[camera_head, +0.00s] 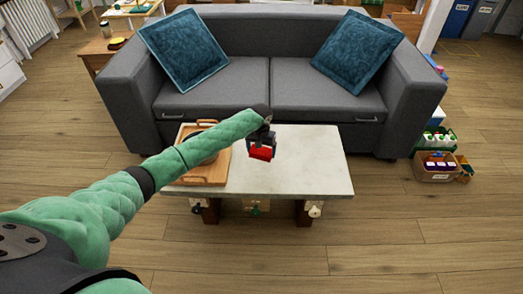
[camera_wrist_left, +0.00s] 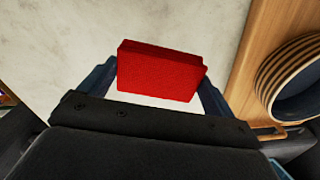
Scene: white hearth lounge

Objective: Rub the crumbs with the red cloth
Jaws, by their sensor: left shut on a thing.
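My left gripper (camera_head: 262,147) reaches in from the left over the pale coffee table (camera_head: 310,165). It is shut on the red cloth (camera_head: 260,154), which looks like a small folded block. In the left wrist view the red cloth (camera_wrist_left: 160,72) sits between the two dark fingers of my left gripper (camera_wrist_left: 158,80), with the pale tabletop behind it. I cannot tell whether the cloth touches the table. No crumbs can be made out in either view. My right gripper is not in view.
A wooden tray (camera_head: 212,172) lies on the table's left part, with a striped bowl (camera_wrist_left: 290,80) on it. A grey sofa (camera_head: 235,90) with two blue cushions stands behind the table. The table's right part is clear. A box of bottles (camera_head: 434,168) stands on the floor at right.

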